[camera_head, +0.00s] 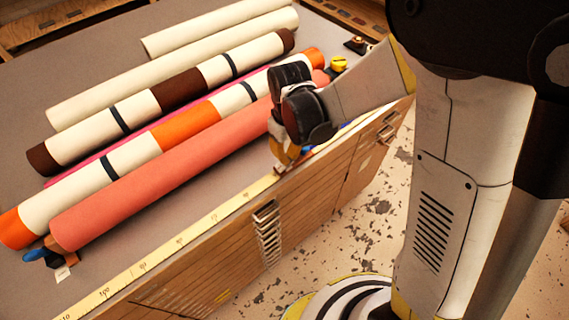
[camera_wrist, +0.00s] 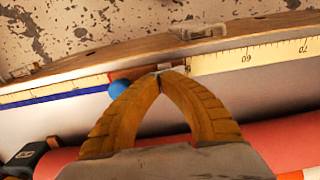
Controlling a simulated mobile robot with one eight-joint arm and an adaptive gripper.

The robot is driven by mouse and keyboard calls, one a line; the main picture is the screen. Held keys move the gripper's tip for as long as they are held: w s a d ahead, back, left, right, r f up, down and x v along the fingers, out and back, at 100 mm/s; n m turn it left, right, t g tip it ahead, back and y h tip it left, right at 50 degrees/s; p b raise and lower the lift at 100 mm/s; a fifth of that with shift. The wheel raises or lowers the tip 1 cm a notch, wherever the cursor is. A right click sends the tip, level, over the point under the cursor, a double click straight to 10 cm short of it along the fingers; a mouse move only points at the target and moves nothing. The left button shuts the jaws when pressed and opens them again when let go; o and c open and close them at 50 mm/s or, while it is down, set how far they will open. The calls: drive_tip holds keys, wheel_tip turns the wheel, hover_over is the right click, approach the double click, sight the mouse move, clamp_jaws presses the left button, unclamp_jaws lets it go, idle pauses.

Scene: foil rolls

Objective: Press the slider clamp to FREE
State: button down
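The slider clamp appears in the wrist view as a red-brown block (camera_wrist: 135,73) on the ruler strip along the table edge, with a round blue knob (camera_wrist: 121,88) beside it. In the head view the blue knob (camera_head: 308,149) shows just right of my fingers. My gripper (camera_wrist: 165,71) has its two orange fingers drawn together at the tips, over the right end of the block. A small grey piece shows at the tips; I cannot tell whether they touch the clamp. In the head view my gripper (camera_head: 279,170) points down at the table's edge. No FREE mark is readable.
The cream ruler strip (camera_head: 185,236) runs along the edge of the grey table (camera_head: 120,40). A salmon roll (camera_head: 165,178) lies close behind my gripper, with several other rolls beyond. A yellow-topped object (camera_head: 339,64) stands behind my wrist. Metal fittings (camera_head: 268,232) are on the wooden side.

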drive_tip(key=shift+f+b, duration=0.4)
drive_tip(key=shift+f, duration=0.1)
drive_tip(key=shift+r, duration=0.2)
drive_tip(key=shift+r+p, duration=2.45)
drive_tip(key=shift+r, duration=0.95)
drive_tip(key=s+d+r+m+t+b, duration=0.5)
drive_tip(key=s+d+b, duration=0.5)
drive_tip(key=d, duration=0.3)
drive_tip(key=shift+s+d+m+t+b, duration=0.25)
drive_tip(key=shift+s+m+t+b, duration=0.25)
drive_tip(key=shift+m+t, duration=0.5)
drive_tip(key=shift+w, duration=0.1)
